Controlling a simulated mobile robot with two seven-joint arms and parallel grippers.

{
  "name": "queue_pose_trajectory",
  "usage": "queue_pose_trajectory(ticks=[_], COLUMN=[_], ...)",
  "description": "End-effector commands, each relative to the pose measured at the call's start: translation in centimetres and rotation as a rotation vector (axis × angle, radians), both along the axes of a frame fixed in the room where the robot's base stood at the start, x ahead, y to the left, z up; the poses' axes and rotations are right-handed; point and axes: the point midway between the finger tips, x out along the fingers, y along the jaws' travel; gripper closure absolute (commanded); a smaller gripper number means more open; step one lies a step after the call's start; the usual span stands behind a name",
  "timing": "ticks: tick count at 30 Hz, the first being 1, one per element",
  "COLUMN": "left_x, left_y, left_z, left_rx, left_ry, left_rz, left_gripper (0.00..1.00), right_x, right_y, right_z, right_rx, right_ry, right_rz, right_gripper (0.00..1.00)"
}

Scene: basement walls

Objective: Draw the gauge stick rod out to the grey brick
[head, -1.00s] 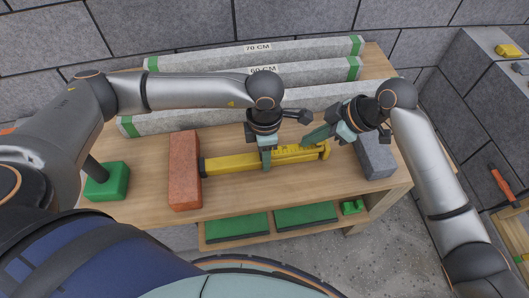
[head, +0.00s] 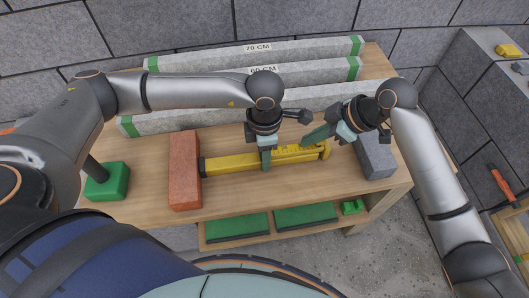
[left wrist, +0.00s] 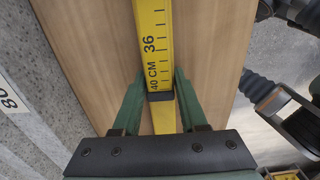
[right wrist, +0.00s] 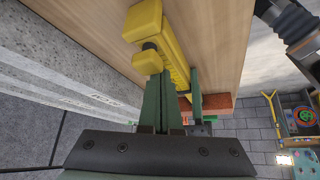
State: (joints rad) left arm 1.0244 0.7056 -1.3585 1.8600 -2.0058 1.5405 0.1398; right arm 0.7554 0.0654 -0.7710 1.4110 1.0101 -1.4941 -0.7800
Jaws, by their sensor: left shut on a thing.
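The yellow gauge stick (head: 230,163) lies along the table, its left end at the red brick (head: 185,170). Its rod (head: 300,152) with black marks sticks out to the right and ends in a yellow crosspiece (right wrist: 149,62), short of the grey brick (head: 376,155). My left gripper (head: 267,163) is shut around the stick; in the left wrist view its fingers straddle it near the 40 cm mark (left wrist: 153,77).
Grey beams with green ends (head: 255,70) lie behind the stick. A green block with a dark post (head: 107,182) stands at the left. Green pads (head: 237,227) lie on the lower shelf. Bare table lies between the crosspiece and the grey brick.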

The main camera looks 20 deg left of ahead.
Motion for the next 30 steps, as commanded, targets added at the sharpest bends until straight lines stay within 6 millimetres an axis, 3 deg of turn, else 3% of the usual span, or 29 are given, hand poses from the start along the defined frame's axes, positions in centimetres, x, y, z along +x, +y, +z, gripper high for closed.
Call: queue_pose_trajectory(ticks=[30], left_x=[0.04], left_y=[0.00], left_z=[0.05], left_rx=[0.000], left_ry=[-0.001], left_rz=[0.000], left_gripper=[1.00], right_x=[0.41], right_y=[-0.59], right_z=[0.01], right_rx=[0.000], right_ry=[0.000], right_rz=[0.000], right_gripper=[1.00])
